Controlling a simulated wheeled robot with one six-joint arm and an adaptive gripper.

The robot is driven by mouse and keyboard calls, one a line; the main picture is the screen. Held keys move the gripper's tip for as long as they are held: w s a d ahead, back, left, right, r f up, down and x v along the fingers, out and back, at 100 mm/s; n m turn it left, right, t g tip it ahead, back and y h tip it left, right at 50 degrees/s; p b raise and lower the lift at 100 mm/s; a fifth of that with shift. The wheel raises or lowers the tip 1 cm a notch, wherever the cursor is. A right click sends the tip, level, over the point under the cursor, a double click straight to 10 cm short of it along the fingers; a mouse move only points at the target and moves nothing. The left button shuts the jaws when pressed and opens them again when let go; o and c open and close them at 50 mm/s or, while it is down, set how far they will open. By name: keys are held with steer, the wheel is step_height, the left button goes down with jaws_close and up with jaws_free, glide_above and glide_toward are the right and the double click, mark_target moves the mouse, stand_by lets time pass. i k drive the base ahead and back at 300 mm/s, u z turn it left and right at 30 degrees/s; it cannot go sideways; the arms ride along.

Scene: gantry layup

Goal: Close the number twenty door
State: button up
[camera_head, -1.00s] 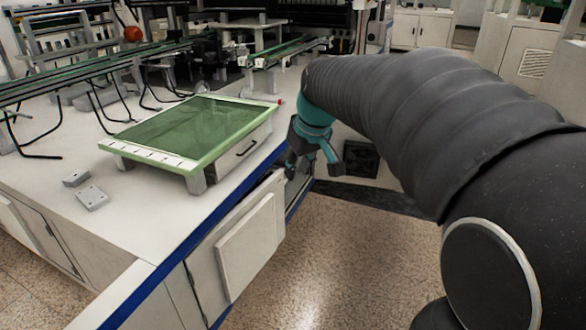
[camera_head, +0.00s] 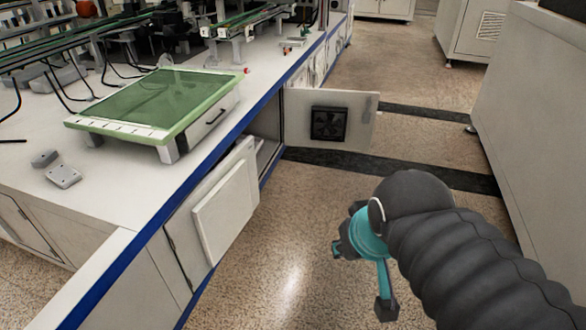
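Two white cabinet doors stand open below the workbench (camera_head: 105,195). One door (camera_head: 298,115) with a black square vent is swung wide out from the bench's side, over the floor. The other, a nearer door (camera_head: 226,203) with a raised white panel, stands partly open, with a dark opening beside its far edge. I can read no number on either, so I cannot tell which is number twenty. My gripper (camera_head: 362,280), teal and dark grey, is at the lower right above the floor. Its fingers are spread and empty, apart from both doors.
A green-topped light box (camera_head: 165,105) and small grey blocks (camera_head: 63,176) sit on the bench. Rails and cables fill the back left. A large grey cabinet (camera_head: 530,130) stands at the right. The floor between is clear.

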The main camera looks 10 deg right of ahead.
mark_target(201, 230)
steer(key=z, duration=0.8)
steer(key=k, duration=1.05)
steer(key=z, duration=0.85)
steer(key=i, duration=1.35)
steer(key=u, duration=0.45)
steer(key=i, duration=1.85)
steer(key=u, duration=1.8)
steer(key=i, duration=1.05)
steer(key=u, duration=0.95)
